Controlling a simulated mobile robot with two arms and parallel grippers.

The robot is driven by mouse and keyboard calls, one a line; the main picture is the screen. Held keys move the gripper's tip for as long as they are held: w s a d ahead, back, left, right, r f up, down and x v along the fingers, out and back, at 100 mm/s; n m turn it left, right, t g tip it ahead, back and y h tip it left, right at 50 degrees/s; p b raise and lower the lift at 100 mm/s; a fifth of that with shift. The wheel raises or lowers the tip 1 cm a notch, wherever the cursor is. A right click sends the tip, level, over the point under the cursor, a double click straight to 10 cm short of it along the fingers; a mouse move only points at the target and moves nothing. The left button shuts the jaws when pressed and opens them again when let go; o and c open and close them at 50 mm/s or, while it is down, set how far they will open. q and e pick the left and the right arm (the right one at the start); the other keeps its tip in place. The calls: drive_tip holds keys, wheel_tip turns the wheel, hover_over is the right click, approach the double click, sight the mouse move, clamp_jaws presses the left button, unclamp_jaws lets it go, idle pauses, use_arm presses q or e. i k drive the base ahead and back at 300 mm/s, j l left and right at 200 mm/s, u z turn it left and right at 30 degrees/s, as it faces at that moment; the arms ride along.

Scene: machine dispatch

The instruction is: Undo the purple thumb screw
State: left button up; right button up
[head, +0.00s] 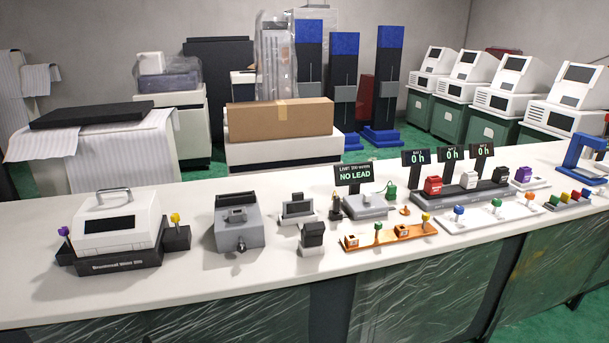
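A purple thumb screw (64,232) stands upright at the left end of a dark base (110,262) on the white bench. A yellow thumb screw (175,218) stands at the right end of the same base. Between them sits a white cased instrument (116,224) with a dark screen and a carrying handle on top. The purple screw's lower shaft is too small to tell how far it is seated. Neither of my grippers is in view.
A grey device (238,222) stands right of the instrument. Further right are an orange rack (390,236), a NO LEAD display (353,175), and trays with coloured knobs. The bench (190,285) is clear along its front left.

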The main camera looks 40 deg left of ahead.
sight(63, 231)
drive_tip(key=u, duration=2.25)
